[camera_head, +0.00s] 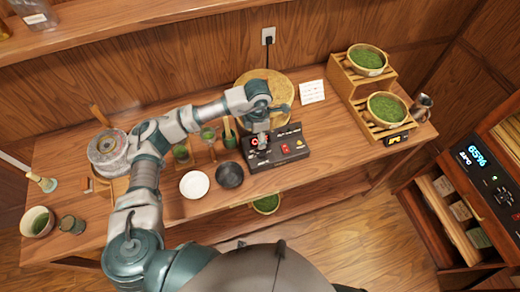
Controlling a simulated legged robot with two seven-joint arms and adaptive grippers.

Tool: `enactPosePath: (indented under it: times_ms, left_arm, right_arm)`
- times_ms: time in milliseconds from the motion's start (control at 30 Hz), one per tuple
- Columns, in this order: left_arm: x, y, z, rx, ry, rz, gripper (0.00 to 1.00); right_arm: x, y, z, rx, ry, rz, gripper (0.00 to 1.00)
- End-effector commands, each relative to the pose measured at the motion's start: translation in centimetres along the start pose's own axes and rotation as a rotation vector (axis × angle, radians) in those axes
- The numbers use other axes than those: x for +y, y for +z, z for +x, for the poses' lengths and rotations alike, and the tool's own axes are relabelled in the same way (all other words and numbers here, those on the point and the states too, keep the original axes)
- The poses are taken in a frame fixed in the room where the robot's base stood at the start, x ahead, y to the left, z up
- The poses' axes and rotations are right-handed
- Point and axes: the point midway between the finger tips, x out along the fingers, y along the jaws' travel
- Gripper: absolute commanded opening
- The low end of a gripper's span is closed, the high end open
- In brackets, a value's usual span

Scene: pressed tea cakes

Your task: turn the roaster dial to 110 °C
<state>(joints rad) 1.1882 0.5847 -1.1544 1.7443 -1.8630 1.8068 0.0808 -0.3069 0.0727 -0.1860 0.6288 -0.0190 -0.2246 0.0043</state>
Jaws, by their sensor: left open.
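The roaster has a black control box (288,147) on the wooden table, with a red switch and small lights. A round golden-brown roaster pan (291,88) stands behind it, partly hidden by my left arm. My left gripper (262,148) points down at the left part of the control box and is open. It covers the dial, so I cannot see the dial or its setting. A small red glow shows beside the fingers. I cannot tell whether the fingers touch the dial. My right gripper is not in view.
A white dish (194,184) and a black bowl (229,175) sit left of the box. A stone mill (108,152) stands further left. A wooden rack (360,92) with green tea baskets is at the right. A cabinet (478,185) with a lit display stands far right.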

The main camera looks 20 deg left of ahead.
Motion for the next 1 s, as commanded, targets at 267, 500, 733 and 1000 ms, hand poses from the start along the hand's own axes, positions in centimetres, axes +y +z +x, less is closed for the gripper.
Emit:
enactPosePath:
  times_ms: [267, 500, 733, 1000]
  left_arm:
    - [-0.6, 0.6, 6.4, 0.006, 0.0, 0.001, 0.62]
    - [-0.4, 0.5, 10.1, 0.002, 0.0, 0.001, 0.62]
    - [-0.1, 0.1, 11.1, -0.002, 0.0, 0.0, 0.62]
    - [-0.2, 0.3, 11.0, 0.001, 0.001, 0.001, 0.38]
  right_arm:
    - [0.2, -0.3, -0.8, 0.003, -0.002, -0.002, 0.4]
    - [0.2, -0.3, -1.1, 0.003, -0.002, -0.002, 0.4]
    - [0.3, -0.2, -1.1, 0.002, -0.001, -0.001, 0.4]
    - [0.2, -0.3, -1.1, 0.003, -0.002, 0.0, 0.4]
